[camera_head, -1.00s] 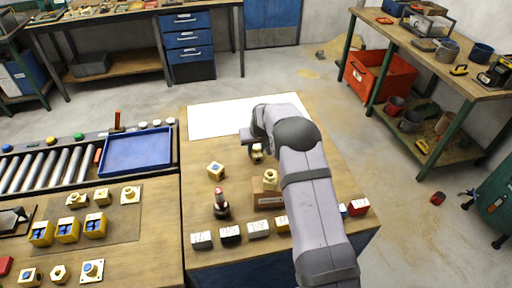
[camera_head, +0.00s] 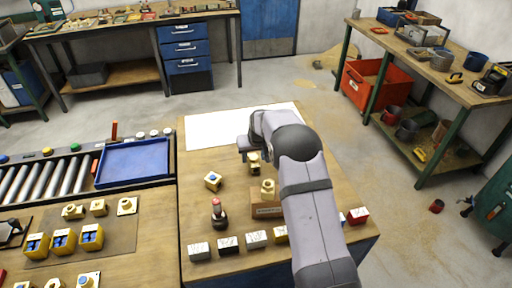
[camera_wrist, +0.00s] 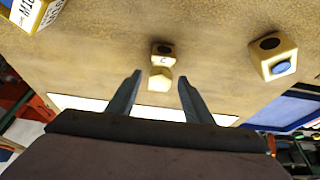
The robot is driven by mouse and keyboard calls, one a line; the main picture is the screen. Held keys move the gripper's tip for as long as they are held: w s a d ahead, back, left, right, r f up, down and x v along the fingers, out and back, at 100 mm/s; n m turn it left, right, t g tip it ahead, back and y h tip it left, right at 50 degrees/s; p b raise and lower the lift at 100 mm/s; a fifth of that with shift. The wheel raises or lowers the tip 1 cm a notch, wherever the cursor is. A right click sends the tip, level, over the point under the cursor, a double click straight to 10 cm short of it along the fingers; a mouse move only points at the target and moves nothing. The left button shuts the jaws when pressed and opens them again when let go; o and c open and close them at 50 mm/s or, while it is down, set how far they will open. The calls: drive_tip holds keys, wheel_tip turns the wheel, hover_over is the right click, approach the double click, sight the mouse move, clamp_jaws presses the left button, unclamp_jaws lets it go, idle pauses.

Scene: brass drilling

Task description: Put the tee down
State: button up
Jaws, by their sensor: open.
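A small brass fitting (camera_head: 254,161), which looks like the tee, stands on the wooden bench just below my gripper (camera_head: 250,153). In the wrist view the tee (camera_wrist: 160,76) shows a dark opening and a marking, and sits just beyond and between the two fingertips. My gripper (camera_wrist: 159,84) is open, with a gap between each finger and the tee. My arm hides part of the bench to the right.
A brass cube with a blue face (camera_head: 212,181) lies to the left. Another brass fitting (camera_head: 268,187) is on a wooden block (camera_head: 264,209). A dark red-topped tool (camera_head: 218,211) and labelled blocks (camera_head: 256,239) stand in front. A white sheet (camera_head: 215,130) lies behind.

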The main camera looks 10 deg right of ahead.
drive_tip(key=b+v, duration=0.2)
drive_tip(key=v, duration=0.8)
drive_tip(key=shift+s+r+b, duration=0.15)
drive_tip(key=shift+s+b, duration=0.05)
drive_tip(key=shift+b, duration=0.15)
